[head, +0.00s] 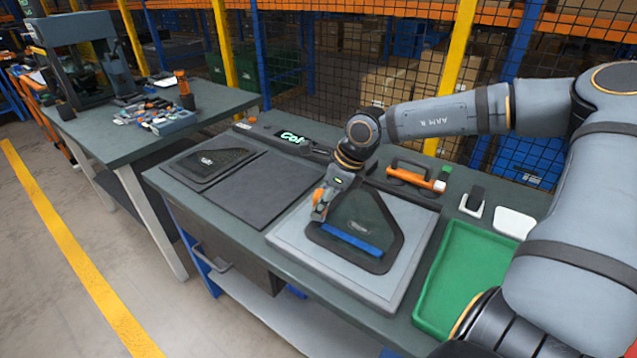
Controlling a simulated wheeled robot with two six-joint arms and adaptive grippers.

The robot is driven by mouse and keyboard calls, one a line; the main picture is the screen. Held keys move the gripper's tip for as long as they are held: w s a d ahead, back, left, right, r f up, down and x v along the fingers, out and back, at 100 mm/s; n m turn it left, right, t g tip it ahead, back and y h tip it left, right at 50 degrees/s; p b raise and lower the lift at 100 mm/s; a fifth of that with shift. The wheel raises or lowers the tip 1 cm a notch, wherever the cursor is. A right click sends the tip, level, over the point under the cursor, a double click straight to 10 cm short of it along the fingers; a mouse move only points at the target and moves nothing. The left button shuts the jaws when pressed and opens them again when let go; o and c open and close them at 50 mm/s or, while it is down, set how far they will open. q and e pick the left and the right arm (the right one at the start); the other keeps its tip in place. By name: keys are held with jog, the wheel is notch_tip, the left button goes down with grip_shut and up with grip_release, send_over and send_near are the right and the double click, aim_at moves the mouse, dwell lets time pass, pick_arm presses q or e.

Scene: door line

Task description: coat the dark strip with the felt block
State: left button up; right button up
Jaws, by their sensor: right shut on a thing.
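A dark glass pane (366,222) with rounded corners lies on a light grey pad on the workbench. A dark strip (392,252) runs around its edge. A bright blue band (352,240) lies along its near edge. My right gripper (319,211) reaches in from the right and points down at the pane's left side, close to the left end of the blue band. It is shut on the felt block, which the fingers mostly hide. I cannot tell whether the block touches the strip. My left gripper is out of view.
An orange-handled tool (415,178) lies behind the pad. A small white holder with a dark block (473,202), a white plate (514,223) and a green tray (432,305) are at right. A dark mat (262,190) and another dark panel (211,163) lie at left.

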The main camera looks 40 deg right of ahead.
aim_at(317, 192)
jog(key=shift+r, duration=0.65)
jog(key=shift+w+r+p, duration=0.2)
jog(key=shift+r+p, duration=0.4)
jog(key=shift+r, duration=0.05)
jog(key=shift+s+r+p, duration=0.15)
jog(key=shift+r+p, duration=0.35)
jog(key=shift+r, duration=0.5)
